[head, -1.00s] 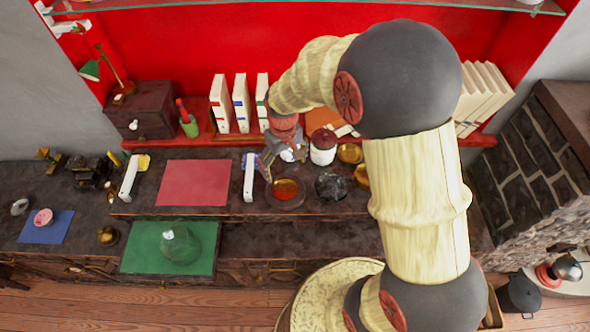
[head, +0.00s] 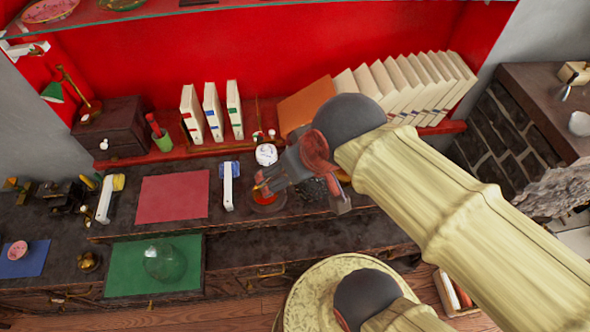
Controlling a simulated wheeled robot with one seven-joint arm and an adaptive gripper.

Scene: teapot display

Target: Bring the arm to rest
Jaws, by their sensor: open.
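My arm stretches from the lower right toward the middle of the desk. My gripper (head: 300,194) is at its end, over the desk's right part. Its fingers are apart, and I see nothing held between them. A small dish with something red in it (head: 268,203) lies below the gripper and is partly covered by it. A white teapot-like piece (head: 266,154) stands just behind the gripper, apart from it as far as I can tell. A dark bowl (head: 313,188) is mostly hidden behind the gripper.
Books (head: 395,88) line the back shelf, with a glass shelf (head: 225,5) above. A round patterned stool (head: 325,290) stands in front.

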